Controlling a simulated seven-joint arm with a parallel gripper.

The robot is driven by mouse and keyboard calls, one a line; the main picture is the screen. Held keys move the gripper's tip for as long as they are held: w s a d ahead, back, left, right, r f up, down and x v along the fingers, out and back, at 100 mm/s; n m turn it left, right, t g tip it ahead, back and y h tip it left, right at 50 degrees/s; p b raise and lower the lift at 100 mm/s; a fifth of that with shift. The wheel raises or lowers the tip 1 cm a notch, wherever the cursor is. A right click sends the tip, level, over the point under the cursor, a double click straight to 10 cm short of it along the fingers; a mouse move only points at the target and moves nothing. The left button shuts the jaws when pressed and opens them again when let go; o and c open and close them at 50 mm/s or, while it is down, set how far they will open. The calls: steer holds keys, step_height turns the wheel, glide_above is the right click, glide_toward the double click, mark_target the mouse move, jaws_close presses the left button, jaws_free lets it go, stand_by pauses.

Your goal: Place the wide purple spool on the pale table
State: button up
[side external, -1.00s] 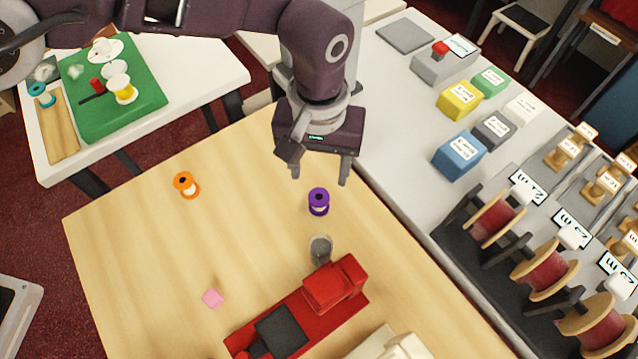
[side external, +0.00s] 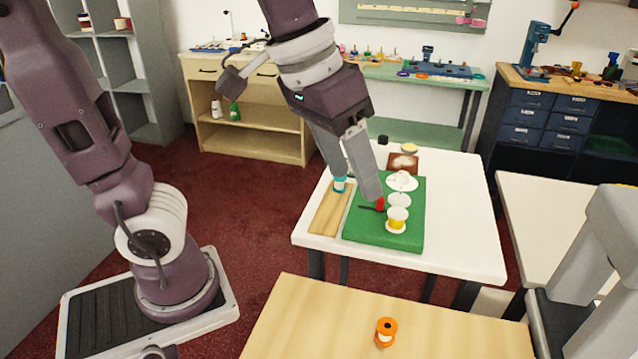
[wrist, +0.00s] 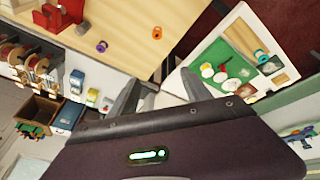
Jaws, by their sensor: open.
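The purple spool (wrist: 101,46) stands on the light wooden table (wrist: 125,25) in the wrist view, between the orange spool and the red device. It is out of frame in the side view. The pale table (side external: 465,215) is white-topped and carries a green mat; the wrist view also shows it (wrist: 207,43). My gripper (side external: 356,188) is open and empty, its fingers pointing down in front of the mat's left part in the side view. Its height above the table is hard to judge. The wrist view shows both fingers apart (wrist: 160,82).
The green mat (side external: 415,240) holds a yellow-and-white spool (side external: 397,218), a red item and white discs. A wooden board (side external: 330,212) and teal spool (side external: 340,185) are left of it. An orange spool (side external: 385,331) stands on the wooden table. The pale table's right side is clear.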

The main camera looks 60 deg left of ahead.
steer(key=s+a+f+t+y, duration=0.1)
steer(key=s+a+f, duration=0.2)
steer(key=s, duration=0.6)
steer(key=shift+s+a+f+t, duration=0.2)
steer(key=shift+a+t, duration=0.1)
steer(key=shift+a, duration=0.95)
